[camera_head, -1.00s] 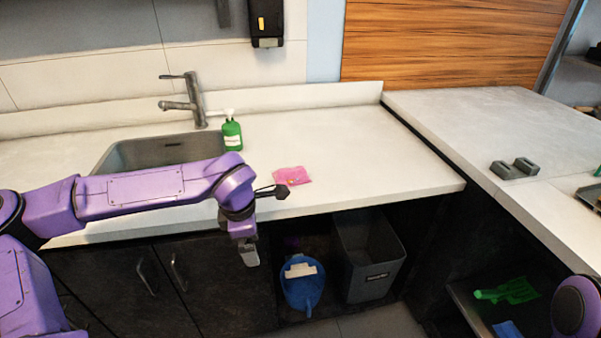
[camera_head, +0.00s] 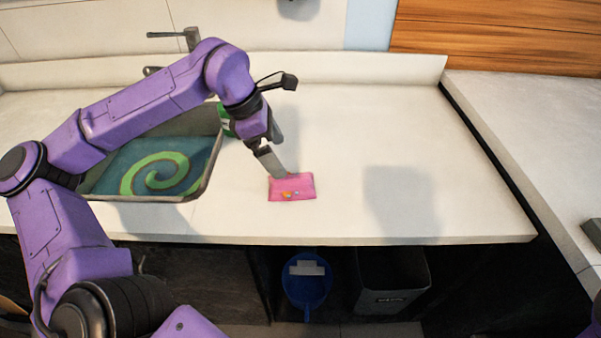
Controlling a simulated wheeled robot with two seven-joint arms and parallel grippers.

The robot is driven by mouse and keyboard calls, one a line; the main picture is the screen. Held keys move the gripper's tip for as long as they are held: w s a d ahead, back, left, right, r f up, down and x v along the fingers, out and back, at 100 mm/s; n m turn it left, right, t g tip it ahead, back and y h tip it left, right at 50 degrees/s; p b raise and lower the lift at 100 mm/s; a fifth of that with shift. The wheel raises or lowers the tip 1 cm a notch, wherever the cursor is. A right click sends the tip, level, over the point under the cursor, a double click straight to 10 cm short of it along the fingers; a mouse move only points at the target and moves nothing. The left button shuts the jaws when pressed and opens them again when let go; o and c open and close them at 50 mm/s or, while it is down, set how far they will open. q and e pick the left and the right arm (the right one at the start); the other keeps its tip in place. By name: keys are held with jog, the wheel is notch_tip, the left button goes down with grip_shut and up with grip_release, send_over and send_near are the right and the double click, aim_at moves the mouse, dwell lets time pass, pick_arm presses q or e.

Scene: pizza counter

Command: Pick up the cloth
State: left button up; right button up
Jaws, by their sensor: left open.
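The pink cloth (camera_head: 302,183) lies flat on the white counter (camera_head: 345,140), right of the sink, with a small orange and white mark near its front edge. My left gripper (camera_head: 279,176) reaches down from the left arm, open, with its fingertips at the cloth's back left edge. I cannot tell whether they touch it. One finger hides most of the other. My right gripper is out of view.
The sink (camera_head: 209,186) with a green spiral inside and a faucet (camera_head: 190,38) are at left. A green bottle (camera_head: 226,122) is partly hidden behind my arm. The counter right of the cloth is clear.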

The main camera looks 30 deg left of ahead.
aim_at(291, 176)
pick_arm(q)
jog(key=x, duration=0.8)
jog(key=shift+s+d+f+p, duration=0.15)
jog(key=shift+s+d+p, duration=0.1)
jog(key=shift+p, duration=0.05)
jog(key=c, duration=0.9)
